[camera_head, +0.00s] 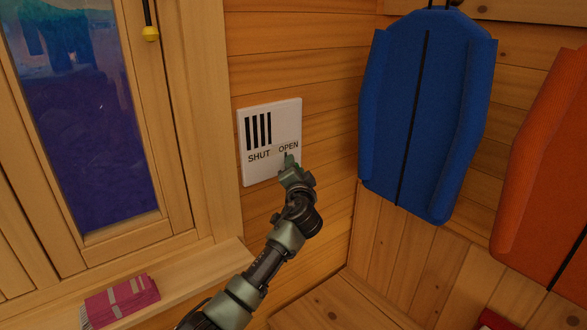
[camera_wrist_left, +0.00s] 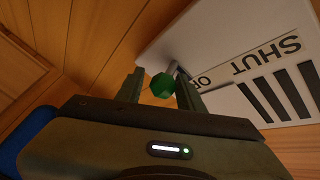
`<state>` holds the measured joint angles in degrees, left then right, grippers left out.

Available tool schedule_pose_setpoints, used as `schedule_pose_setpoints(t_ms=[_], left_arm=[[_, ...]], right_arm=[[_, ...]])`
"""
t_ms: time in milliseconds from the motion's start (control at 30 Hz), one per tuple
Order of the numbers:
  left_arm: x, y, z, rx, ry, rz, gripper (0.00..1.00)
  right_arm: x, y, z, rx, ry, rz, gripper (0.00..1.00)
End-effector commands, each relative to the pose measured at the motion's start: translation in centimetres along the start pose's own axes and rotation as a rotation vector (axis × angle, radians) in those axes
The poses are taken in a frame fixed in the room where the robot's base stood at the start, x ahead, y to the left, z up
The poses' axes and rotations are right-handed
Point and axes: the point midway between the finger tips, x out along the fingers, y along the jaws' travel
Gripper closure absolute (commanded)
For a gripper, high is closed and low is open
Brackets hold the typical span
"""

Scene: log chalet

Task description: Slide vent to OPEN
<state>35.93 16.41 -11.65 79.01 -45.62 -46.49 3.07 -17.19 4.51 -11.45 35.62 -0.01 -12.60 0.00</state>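The vent (camera_head: 271,128) is a white plate on the log wall, with black slots at upper left and the words SHUT and OPEN below. It also shows upside down in the left wrist view (camera_wrist_left: 215,50). My left gripper (camera_head: 290,165) is at the plate's lower right, just under the word OPEN, and hides that corner. In the left wrist view, a green knob (camera_wrist_left: 162,85) on a pale stem stands between the two fingers of my left gripper (camera_wrist_left: 160,75). The fingers are apart, with a small gap beside the knob. My right gripper is not in view.
A window (camera_head: 80,110) is left of the vent, with a sill holding a pink striped item (camera_head: 122,301). A blue padded board-like item (camera_head: 425,115) hangs right of the vent, and an orange one (camera_head: 550,170) hangs farther right. A yellow-tipped cord (camera_head: 151,34) hangs at the window.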

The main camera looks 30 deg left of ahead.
Motion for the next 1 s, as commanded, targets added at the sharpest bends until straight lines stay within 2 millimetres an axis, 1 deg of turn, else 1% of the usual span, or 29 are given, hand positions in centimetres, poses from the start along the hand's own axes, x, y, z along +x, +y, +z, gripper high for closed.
schedule_pose_setpoints(t_ms=[100,433,567,667,800,1000], left_arm=[[0.0,-0.1,0.0,-0.001,0.000,-0.002,0.63],[0.0,-0.3,0.0,-0.001,0.000,-0.005,0.63],[-0.5,-0.2,0.0,-0.002,0.000,-0.005,0.63],[-1.6,-0.1,0.0,-0.002,0.002,-0.005,0.63],[-3.9,0.0,0.1,-0.003,0.002,-0.004,0.63],[-6.7,-0.1,0.1,-0.002,0.001,-0.004,0.63]], right_arm=[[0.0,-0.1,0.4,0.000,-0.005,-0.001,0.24],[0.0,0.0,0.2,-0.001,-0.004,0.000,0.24],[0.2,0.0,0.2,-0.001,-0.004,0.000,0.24],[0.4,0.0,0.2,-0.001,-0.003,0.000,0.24],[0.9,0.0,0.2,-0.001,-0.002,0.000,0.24],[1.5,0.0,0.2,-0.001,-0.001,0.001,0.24]])
